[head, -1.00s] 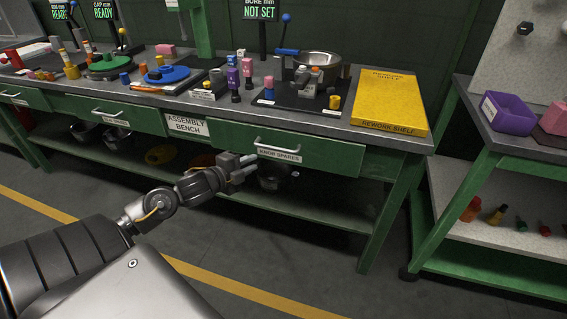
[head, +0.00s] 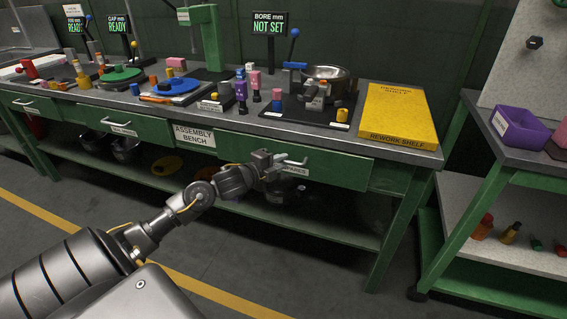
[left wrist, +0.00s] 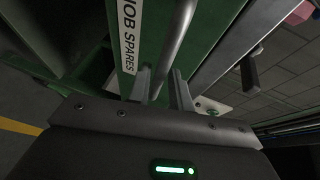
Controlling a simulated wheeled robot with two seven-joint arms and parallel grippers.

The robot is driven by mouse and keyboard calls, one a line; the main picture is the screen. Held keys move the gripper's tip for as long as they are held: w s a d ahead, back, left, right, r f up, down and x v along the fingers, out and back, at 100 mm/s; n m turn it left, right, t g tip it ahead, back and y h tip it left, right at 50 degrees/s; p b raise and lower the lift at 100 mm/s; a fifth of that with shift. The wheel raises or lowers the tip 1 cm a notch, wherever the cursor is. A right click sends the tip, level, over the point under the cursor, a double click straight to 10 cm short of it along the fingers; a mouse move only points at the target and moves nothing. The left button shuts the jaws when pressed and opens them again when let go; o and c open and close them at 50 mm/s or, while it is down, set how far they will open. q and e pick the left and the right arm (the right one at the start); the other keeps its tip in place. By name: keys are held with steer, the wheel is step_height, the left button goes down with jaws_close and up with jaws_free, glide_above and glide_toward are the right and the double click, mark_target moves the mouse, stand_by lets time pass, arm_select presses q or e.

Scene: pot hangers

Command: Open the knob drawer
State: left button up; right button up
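The knob drawer (head: 335,167) is the green drawer under the right part of the bench, labelled KNOB SPARES; it looks closed. Its metal bar handle (head: 292,160) is partly hidden by my left gripper (head: 279,163). The label (left wrist: 127,35) and handle bar (left wrist: 172,45) also show in the left wrist view. There the two fingers of my left gripper (left wrist: 160,88) are apart, one on each side of the bar. Whether they touch it I cannot tell. My right gripper is not in view.
The assembly bench (head: 205,112) carries fixtures, pegs and a metal bowl (head: 326,76). A yellow rework shelf board (head: 398,115) lies at its right end. A side table with a purple bin (head: 521,127) stands at right. Open floor lies in front.

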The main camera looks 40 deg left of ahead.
arm_select(q)
steer(key=shift+x, duration=0.8)
jaws_close()
steer(key=shift+d, duration=0.1)
